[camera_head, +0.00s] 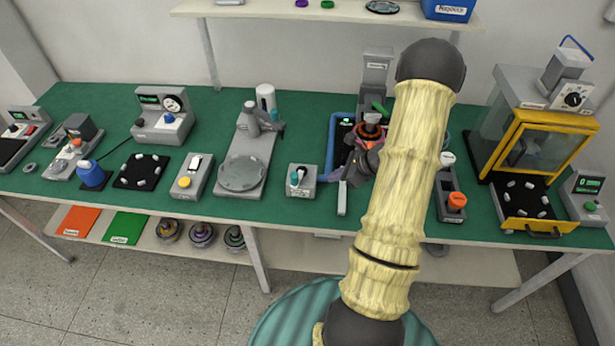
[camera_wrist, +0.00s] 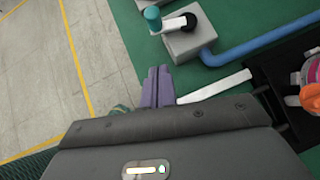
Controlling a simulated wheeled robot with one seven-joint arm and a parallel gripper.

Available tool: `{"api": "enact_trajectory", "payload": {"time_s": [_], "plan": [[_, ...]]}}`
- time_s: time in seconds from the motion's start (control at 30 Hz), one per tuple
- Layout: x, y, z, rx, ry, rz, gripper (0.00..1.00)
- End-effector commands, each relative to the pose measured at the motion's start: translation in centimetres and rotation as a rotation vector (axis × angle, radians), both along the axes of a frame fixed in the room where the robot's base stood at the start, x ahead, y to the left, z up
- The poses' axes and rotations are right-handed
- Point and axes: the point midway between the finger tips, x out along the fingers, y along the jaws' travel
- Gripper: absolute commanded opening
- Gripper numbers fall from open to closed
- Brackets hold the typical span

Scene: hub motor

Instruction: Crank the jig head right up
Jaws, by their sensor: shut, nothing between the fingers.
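A grey crank box (camera_head: 301,187) stands near the bench's front edge. Its handle has a white arm, dark hub and teal knob; in the wrist view the teal knob (camera_wrist: 153,17) is left of the hub (camera_wrist: 188,20). A blue bar (camera_wrist: 258,45) runs from the box towards a dark tray. A grey upright (camera_head: 375,72), seemingly part of the jig, rises behind my arm; my arm hides much of the jig, and its head's height is unclear. My gripper (camera_wrist: 155,72) is shut and empty, its purple-grey fingers just short of the box, apart from the knob.
A pale strip (camera_wrist: 215,87) lies right of my fingers. An orange-topped part (camera_head: 369,132) is beside my wrist. A grey stand with a round plate (camera_head: 242,173) stands left of the crank box. A yellow-framed oven (camera_head: 540,140) is far right.

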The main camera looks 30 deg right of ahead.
Motion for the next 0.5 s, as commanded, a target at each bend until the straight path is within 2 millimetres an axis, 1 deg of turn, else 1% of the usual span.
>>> {"api": "enact_trajectory", "payload": {"time_s": [0.1,0.37,0.5], "plan": [[1.1,1.2,-1.4,0.003,0.002,0.004,0.0],[3.4,3.2,-4.5,0.003,0.001,0.003,0.0],[5.1,4.7,-4.4,-0.001,0.0,0.005,0.0]]}}
